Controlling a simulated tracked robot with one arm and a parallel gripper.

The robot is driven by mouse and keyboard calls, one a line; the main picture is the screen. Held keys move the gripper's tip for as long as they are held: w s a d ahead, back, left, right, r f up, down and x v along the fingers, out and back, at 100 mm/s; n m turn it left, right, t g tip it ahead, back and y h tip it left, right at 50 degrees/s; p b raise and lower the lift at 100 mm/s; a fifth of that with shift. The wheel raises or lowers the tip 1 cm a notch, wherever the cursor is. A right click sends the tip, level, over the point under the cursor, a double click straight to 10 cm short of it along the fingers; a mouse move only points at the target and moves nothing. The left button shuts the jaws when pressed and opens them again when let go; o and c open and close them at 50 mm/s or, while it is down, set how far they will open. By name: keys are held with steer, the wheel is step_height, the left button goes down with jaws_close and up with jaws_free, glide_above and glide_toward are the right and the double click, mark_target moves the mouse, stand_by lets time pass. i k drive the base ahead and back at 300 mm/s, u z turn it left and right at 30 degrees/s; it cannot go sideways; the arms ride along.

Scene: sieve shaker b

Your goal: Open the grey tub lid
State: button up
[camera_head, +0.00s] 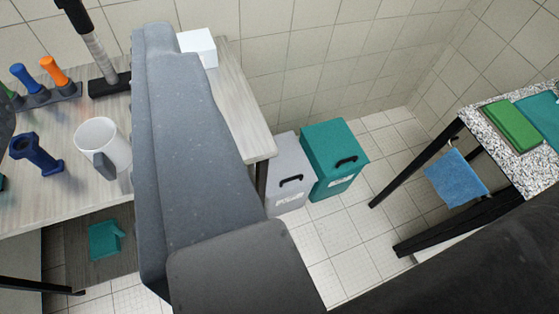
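The grey tub (289,201) stands on the tiled floor near the middle of the view, just right of the workbench's end. Its grey lid (289,152) looks closed, though the bench end and a large grey part in front sit close to its left side. A black handle (290,180) shows on its near side, above a white label. I cannot make out my gripper's fingers. Large grey and dark parts, apparently my arm, fill the centre, bottom and lower right, and none of them visibly touches the tub.
A teal tub (334,150) stands close to the right of the grey one. The workbench (62,186) at left holds a white mug (104,142) and coloured tools. A speckled table (488,157) with black legs stands at right. Tiled floor (325,245) before the tubs is clear.

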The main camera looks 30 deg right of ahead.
mark_target(292, 170)
steer(key=u, duration=1.95)
steer(key=k, duration=1.1)
steer(key=z, duration=1.5)
steer(key=i, duration=1)
